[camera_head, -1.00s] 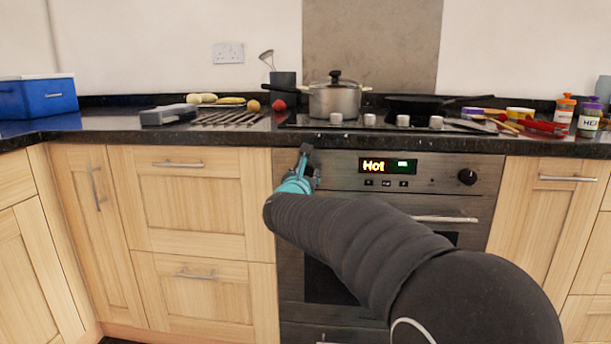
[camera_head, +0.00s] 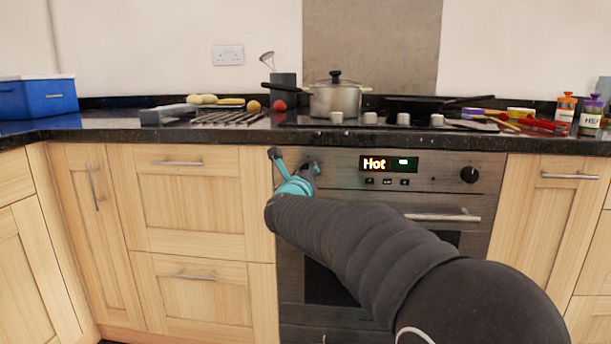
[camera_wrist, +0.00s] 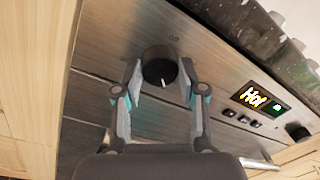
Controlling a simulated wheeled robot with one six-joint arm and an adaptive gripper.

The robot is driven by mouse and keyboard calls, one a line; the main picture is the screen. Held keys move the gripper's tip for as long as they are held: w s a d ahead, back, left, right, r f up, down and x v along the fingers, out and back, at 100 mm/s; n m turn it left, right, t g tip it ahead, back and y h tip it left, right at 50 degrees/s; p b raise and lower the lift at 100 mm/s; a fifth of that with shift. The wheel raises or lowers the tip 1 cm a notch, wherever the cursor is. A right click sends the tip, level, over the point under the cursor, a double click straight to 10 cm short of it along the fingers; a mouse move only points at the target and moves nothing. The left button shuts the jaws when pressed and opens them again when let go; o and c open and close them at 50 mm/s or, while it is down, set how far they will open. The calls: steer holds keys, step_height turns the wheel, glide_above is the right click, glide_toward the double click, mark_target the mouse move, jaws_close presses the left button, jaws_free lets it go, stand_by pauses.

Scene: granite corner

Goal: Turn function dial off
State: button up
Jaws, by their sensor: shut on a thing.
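The oven's left dial (camera_wrist: 158,67) is a round black knob in the wrist view, with a small light mark at its lower edge in that picture. My gripper (camera_wrist: 161,78) has a finger on each side of the dial and is shut on it. In the head view my gripper (camera_head: 294,163) is at the left end of the oven's control panel, and it and my arm largely hide this dial. The oven display (camera_head: 388,164) is lit and reads "Hot"; it also shows in the wrist view (camera_wrist: 262,98).
A second black dial (camera_head: 469,174) is at the panel's right end, above the oven door handle (camera_head: 442,217). Small buttons (camera_head: 387,181) sit under the display. The dark worktop edge (camera_head: 200,136) overhangs the panel. A pot (camera_head: 334,99) stands on the hob.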

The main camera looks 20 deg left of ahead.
steer(key=n, duration=0.5)
steer(key=n+p, duration=0.1)
steer(key=n, duration=0.3)
steer(key=shift+y, duration=0.3)
steer(key=n+p, duration=0.2)
steer(key=n, duration=0.2)
steer(key=shift+n+y, duration=0.3)
steer(key=shift+n, duration=0.1)
steer(key=n+p, duration=0.2)
steer(key=n, duration=0.1)
steer(key=shift+d+n, duration=0.1)
steer(key=shift+n, duration=0.3)
steer(key=n+p, duration=0.2)
steer(key=n, duration=0.1)
steer(key=n+p, duration=0.2)
steer(key=n, duration=0.1)
steer(key=shift+n+g+y, duration=0.3)
steer(key=shift+g, duration=0.1)
steer(key=n+p, duration=0.2)
steer(key=n, duration=0.2)
steer(key=shift+d+f, duration=0.1)
steer(key=shift+f, duration=0.05)
steer(key=shift+n, duration=0.3)
